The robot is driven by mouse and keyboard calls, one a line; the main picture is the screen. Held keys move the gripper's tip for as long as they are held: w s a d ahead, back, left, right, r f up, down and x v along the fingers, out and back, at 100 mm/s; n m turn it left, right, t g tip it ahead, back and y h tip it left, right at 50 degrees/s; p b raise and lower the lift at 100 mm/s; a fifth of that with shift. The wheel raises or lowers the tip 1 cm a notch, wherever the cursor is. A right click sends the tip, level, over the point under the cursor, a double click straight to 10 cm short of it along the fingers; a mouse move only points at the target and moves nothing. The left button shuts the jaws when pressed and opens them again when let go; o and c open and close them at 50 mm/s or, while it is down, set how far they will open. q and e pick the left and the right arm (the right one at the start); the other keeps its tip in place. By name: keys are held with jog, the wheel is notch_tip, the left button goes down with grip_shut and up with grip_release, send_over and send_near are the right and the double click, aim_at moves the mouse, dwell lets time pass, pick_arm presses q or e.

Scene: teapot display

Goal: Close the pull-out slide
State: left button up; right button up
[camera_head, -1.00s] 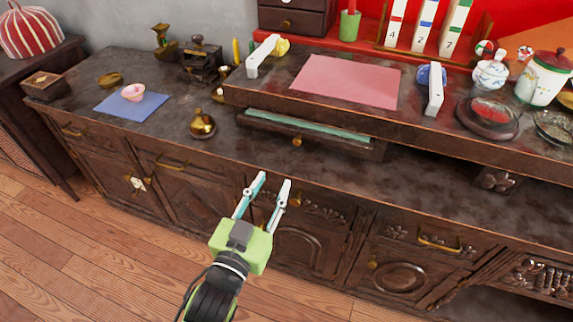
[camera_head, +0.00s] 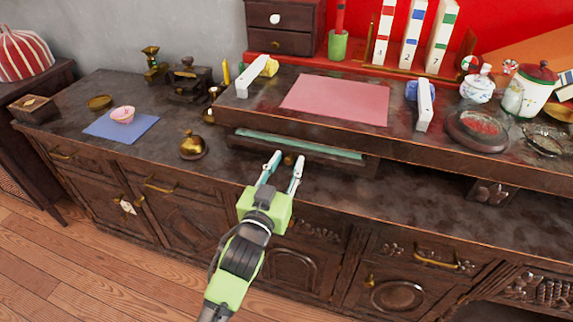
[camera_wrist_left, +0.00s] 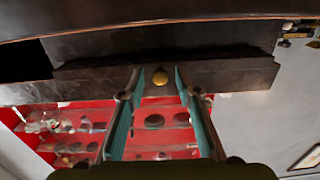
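The pull-out slide (camera_head: 335,152) is a dark wooden board with a green top, under the raised shelf of the cabinet. A strip of its green top shows, so it stands partly out. Its brass knob (camera_head: 289,159) is on the front. The slide's dark front (camera_wrist_left: 235,75) and the knob (camera_wrist_left: 160,77) also show in the left wrist view. My left gripper (camera_head: 286,161) is open and empty, its fingertips close to the slide's front, on either side of the knob as seen. I cannot tell whether they touch it. My right gripper is not in view.
A brass bell (camera_head: 193,146) stands on the counter left of the slide. A blue mat (camera_head: 100,128) with a pink cup (camera_head: 123,115) lies further left. The raised shelf (camera_head: 240,106) overhangs the slide.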

aim_at(290, 156)
pick_arm(q)
grip_shut()
jog(key=x, duration=0.4)
jog(key=shift+w, duration=0.15)
jog(key=shift+r, duration=0.15)
jog(key=shift+c, duration=1.3)
grip_release()
jog(key=shift+o, duration=1.3)
jog(key=shift+w+d, duration=0.1)
jog(key=shift+w, duration=0.05)
